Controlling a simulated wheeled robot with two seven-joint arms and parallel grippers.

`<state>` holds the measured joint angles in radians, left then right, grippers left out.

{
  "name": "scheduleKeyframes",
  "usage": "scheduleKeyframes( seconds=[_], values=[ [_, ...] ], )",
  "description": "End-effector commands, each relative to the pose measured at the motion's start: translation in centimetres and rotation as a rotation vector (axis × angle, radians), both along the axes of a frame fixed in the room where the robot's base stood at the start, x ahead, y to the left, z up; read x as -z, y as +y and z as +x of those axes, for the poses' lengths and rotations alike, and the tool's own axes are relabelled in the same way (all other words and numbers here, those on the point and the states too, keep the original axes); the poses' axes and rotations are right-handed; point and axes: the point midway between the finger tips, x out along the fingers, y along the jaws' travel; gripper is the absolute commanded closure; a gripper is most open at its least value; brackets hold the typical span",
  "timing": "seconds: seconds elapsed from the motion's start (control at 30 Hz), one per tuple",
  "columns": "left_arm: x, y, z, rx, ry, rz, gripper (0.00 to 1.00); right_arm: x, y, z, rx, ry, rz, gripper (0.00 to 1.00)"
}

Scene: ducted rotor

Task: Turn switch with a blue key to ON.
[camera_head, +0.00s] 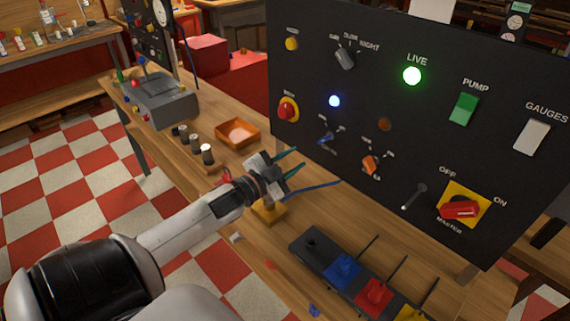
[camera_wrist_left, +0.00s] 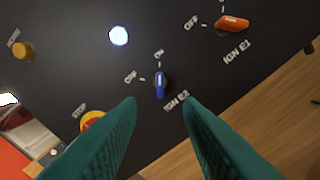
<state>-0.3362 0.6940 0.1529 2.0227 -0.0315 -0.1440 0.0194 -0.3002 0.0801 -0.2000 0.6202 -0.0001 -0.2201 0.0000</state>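The blue key switch (camera_head: 326,138) sits on the black panel, labelled IGN E2. In the left wrist view the blue key (camera_wrist_left: 159,84) has its long axis up and down, with its upper end toward the ON mark; OFF is at its upper left. My left gripper (camera_head: 301,160) is in front of the panel, to the lower left of the blue key. Its teal fingers (camera_wrist_left: 160,104) are apart with nothing between them, and the key shows beyond the gap. Touch is not visible. My right gripper is not in view.
An orange key (camera_head: 370,164) is right of the blue one, with its long axis toward OFF in the wrist view. A red stop button (camera_head: 288,110) is to the left. A lever block (camera_head: 312,244) and an orange tray (camera_head: 237,133) stand on the bench.

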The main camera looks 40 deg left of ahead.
Motion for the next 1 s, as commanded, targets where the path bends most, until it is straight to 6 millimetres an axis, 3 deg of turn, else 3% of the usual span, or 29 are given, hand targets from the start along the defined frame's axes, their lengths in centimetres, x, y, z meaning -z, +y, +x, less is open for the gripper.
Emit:
scheduleKeyframes(
  seconds=[0.23,0.83,0.93,1.0],
  values=[
    [0.1,0.2,-2.0,-0.001,0.001,-0.001,0.67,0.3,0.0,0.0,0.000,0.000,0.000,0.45],
    [0.0,0.2,-2.2,-0.001,0.001,-0.002,0.67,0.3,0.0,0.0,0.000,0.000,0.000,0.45],
    [0.8,-0.1,-2.4,-0.019,0.031,-0.019,0.67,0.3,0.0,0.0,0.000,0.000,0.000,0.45],
    [2.4,-0.7,-3.0,-0.053,0.091,-0.051,0.67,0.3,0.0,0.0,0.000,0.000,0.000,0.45]
  ],
)
